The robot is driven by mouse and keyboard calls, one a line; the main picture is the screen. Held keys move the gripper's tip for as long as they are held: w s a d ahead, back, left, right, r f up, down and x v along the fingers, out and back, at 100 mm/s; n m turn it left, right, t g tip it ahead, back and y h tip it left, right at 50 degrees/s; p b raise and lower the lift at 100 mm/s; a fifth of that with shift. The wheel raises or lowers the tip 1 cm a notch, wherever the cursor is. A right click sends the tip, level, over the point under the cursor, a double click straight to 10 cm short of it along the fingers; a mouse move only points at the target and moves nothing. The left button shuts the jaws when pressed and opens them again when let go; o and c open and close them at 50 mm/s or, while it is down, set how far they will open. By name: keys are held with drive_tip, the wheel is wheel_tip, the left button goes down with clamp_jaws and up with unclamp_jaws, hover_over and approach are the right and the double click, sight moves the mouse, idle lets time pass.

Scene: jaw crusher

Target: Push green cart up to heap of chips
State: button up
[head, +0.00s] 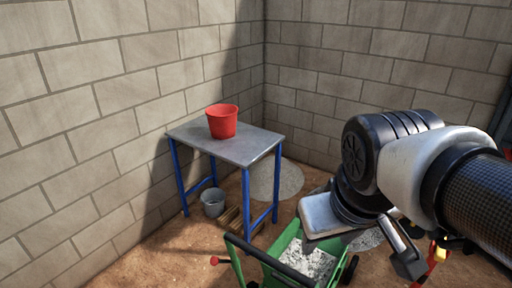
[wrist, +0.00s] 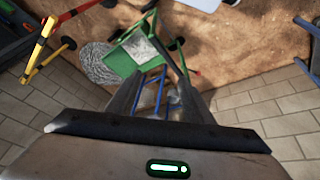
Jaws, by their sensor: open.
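The green cart (head: 252,255) stands on the dirt floor at the bottom middle of the head view, holding pale grey chips. Its dark handle bar (head: 275,262) faces me. In the wrist view the cart (wrist: 122,62) is at the upper middle. A grey heap of chips (head: 368,240) shows just right of the cart, partly hidden by my arm. The heap also shows in the wrist view (wrist: 98,68), beside the cart; I cannot tell whether they touch. My gripper (wrist: 160,103) is open, its two fingers apart, with nothing seen between them. In the head view it hangs right of the cart.
A blue-legged table (head: 185,132) with a red bucket (head: 222,122) stands left of the cart against the block wall. A metal bucket (head: 213,203) is beneath it. Another grey pile (head: 277,181) lies behind the table. Red and yellow bars (wrist: 40,50) show beyond the heap.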

wheel_tip(320, 180, down, 11)
drive_tip(key=w+n+g+h+b, duration=0.2)
drive_tip(key=n+g+h+b, duration=0.2)
drive_tip(key=n, duration=0.6)
drive_tip(key=n+t+h+b, duration=0.75)
drive_tip(key=n+t, duration=0.65)
drive_tip(key=n, duration=2.1)
approach(267, 259)
drive_tip(key=shift+y, duration=0.45)
drive_tip(key=x, duration=0.7)
drive_tip(key=f+x, duration=0.1)
drive_tip(key=x, duration=0.2)
drive_tip(key=shift+w+d+b, duration=0.2)
drive_tip(key=shift+w+b, duration=0.1)
drive_tip(key=shift+w, duration=0.05)
clamp_jaws()
